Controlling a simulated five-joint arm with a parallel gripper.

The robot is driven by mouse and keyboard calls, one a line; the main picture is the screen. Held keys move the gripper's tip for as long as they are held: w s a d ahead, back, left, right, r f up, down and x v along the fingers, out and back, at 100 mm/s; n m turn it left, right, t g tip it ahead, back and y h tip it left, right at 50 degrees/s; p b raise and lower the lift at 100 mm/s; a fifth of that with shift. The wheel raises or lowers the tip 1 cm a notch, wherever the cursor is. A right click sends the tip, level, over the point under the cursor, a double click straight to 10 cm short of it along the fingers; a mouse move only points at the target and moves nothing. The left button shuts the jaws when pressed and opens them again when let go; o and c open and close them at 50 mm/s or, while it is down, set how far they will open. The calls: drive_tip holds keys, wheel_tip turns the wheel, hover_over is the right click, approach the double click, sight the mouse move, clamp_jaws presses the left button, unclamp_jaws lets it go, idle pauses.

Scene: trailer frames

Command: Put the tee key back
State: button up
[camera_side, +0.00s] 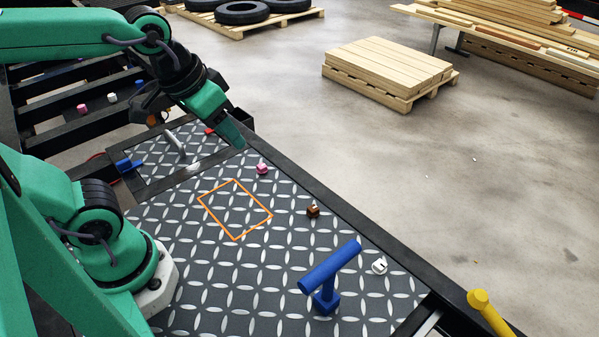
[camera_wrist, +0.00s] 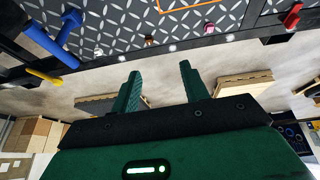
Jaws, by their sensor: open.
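A large blue tee-shaped key (camera_side: 328,272) stands upright on a small blue block on the diamond-plate deck, its crossbar on top. It also shows at the upper left of the wrist view (camera_wrist: 56,42). An orange square outline (camera_side: 219,186) is marked on the deck and looks empty; one edge shows at the top of the wrist view. My gripper (camera_side: 232,139) hangs over the deck's far edge, beyond the outline and well away from the blue key. In the wrist view my gripper (camera_wrist: 160,76) is open, with nothing between its fingers.
Small pink (camera_side: 262,169), brown (camera_side: 313,211) and white (camera_side: 379,266) pieces lie along the deck's right side. A framed section at the back holds a blue piece (camera_side: 128,166), a grey bar (camera_side: 175,143) and a red piece (camera_side: 210,131). A yellow bar (camera_side: 490,312) rises at the near right edge.

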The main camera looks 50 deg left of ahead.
drive_tip(key=shift+s+a+f+t+y, duration=0.1)
drive_tip(key=shift+s+a+t+y, duration=0.1)
drive_tip(key=shift+s+a, duration=0.45)
drive_tip(key=shift+s+a+f+t+y, duration=0.1)
drive_tip(key=shift+s+a+t, duration=0.15)
drive_tip(key=shift+a, duration=0.6)
drive_tip(key=shift+c, duration=0.4)
